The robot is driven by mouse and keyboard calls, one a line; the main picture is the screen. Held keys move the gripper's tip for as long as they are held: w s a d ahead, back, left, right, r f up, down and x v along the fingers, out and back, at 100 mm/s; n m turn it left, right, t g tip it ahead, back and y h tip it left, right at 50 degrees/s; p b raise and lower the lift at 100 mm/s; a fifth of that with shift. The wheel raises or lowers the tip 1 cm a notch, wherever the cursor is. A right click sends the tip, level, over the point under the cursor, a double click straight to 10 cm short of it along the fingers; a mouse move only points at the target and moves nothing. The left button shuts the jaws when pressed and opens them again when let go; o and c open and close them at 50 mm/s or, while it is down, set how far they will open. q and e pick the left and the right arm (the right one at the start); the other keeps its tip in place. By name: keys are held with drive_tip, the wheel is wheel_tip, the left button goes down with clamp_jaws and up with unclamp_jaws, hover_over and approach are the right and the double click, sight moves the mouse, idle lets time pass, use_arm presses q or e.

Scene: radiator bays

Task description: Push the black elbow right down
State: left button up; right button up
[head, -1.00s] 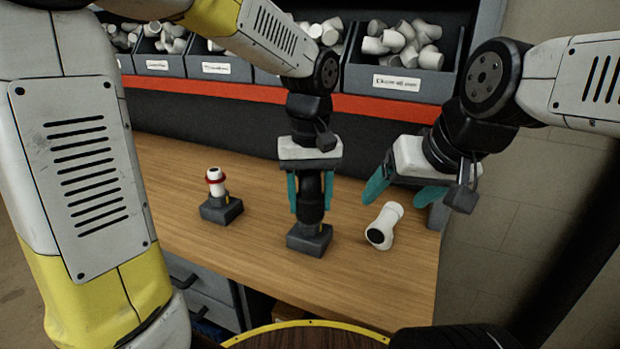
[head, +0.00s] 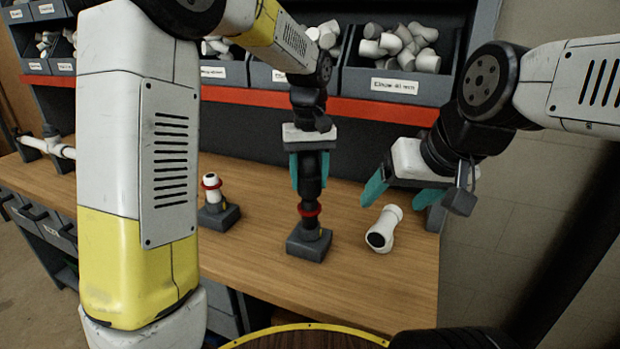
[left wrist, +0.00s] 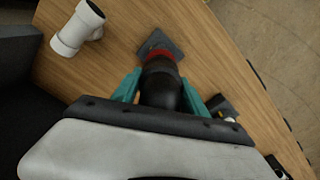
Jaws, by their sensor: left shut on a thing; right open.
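The black elbow (head: 311,178) is between the teal fingers of my left gripper (head: 310,182), which is shut on it. It is upright over a dark grey block (head: 309,243) on the bench. A red ring (head: 309,209) shows below the fingers, above a dark lower part on the block. The left wrist view also shows the black elbow (left wrist: 161,88), the red ring (left wrist: 164,56) and the grey block (left wrist: 158,42). How deep the elbow sits is not clear. My right gripper (head: 398,194) is open and empty, above the bench's right end.
A loose white fitting (head: 384,229) lies right of the block. A white fitting with a red ring (head: 211,188) stands on another block to the left. Bins of white fittings (head: 398,82) line the back above a red rail (head: 380,110). Bare wood lies between the blocks.

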sight(309, 197)
use_arm(q)
drive_tip(key=shift+f, duration=1.85)
drive_tip(key=shift+f, duration=1.05)
drive_tip(key=o, duration=1.5)
drive_tip(key=shift+r, duration=0.1)
wheel_tip(309, 197, up, 7)
drive_tip(key=s+a+r+t+h, duration=0.2)
drive_tip(key=s+a+r+t, duration=0.1)
drive_tip(key=s+a+r, duration=0.5)
drive_tip(key=s+a+f+m+t, duration=0.2)
drive_tip(key=s+a, duration=0.4)
drive_tip(key=s, duration=0.5)
drive_tip(key=shift+s+t, duration=0.25)
drive_tip(key=shift+t, duration=0.35)
